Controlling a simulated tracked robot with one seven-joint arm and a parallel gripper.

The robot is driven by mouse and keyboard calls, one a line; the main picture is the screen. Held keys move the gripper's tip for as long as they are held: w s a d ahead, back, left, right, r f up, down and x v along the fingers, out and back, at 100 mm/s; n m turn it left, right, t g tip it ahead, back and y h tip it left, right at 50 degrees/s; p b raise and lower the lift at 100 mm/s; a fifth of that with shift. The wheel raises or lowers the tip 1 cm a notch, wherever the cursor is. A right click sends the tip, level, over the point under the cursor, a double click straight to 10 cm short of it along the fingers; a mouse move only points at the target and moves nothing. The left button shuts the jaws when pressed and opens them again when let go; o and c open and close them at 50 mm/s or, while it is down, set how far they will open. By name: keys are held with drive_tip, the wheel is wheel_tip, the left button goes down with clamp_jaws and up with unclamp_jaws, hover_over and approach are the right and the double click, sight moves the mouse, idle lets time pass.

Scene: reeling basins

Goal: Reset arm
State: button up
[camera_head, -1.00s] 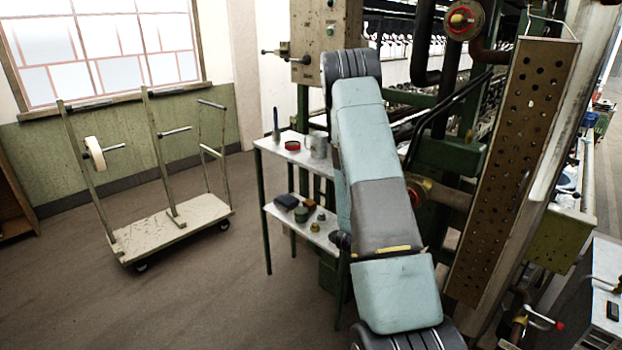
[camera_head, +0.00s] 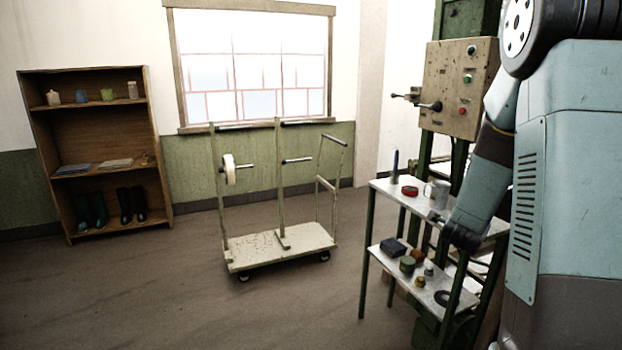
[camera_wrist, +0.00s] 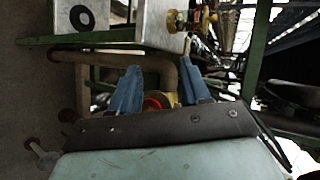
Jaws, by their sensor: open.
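My gripper (camera_wrist: 158,75) shows in the wrist view with its two blue fingers apart and nothing between them. Behind the fingers are a pipe (camera_wrist: 95,62) and a red and yellow round part (camera_wrist: 157,101), farther off. In the head view my arm fills the right side and bends down in front of the small shelf stand (camera_head: 381,187). I cannot make out the gripper fingers there. I cannot tell whether the arm touches the stand; it hides part of its right side.
The stand holds a red tin (camera_head: 410,191), a grey mug (camera_head: 437,194) and a dark box (camera_head: 393,248). A control box (camera_head: 457,88) is above it. A wheeled cart (camera_head: 280,248) and a wooden bookcase (camera_head: 100,150) stand at the wall. The floor in front is free.

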drive_tip(key=s+a+r+n+y, duration=0.35)
drive_tip(key=a+r+n, duration=0.25)
drive_tip(key=a, duration=0.2)
drive_tip(key=s+a+r+n+y, duration=0.3)
drive_tip(key=s+a+r+n, duration=0.2)
drive_tip(key=a+r+n, duration=0.15)
drive_tip(key=s+a+r+n+g, duration=0.2)
drive_tip(key=s+n, duration=0.4)
drive_tip(key=s, duration=0.5)
drive_tip(key=s+a+r+n+g, duration=0.2)
drive_tip(key=s+n, duration=0.4)
drive_tip(key=s, duration=0.5)
drive_tip(key=shift+s+a+r+g+y, duration=0.3)
drive_tip(key=shift+a+r+y, duration=0.25)
drive_tip(key=shift+a, duration=0.65)
drive_tip(key=shift+d+n, duration=0.1)
drive_tip(key=shift+n, duration=0.15)
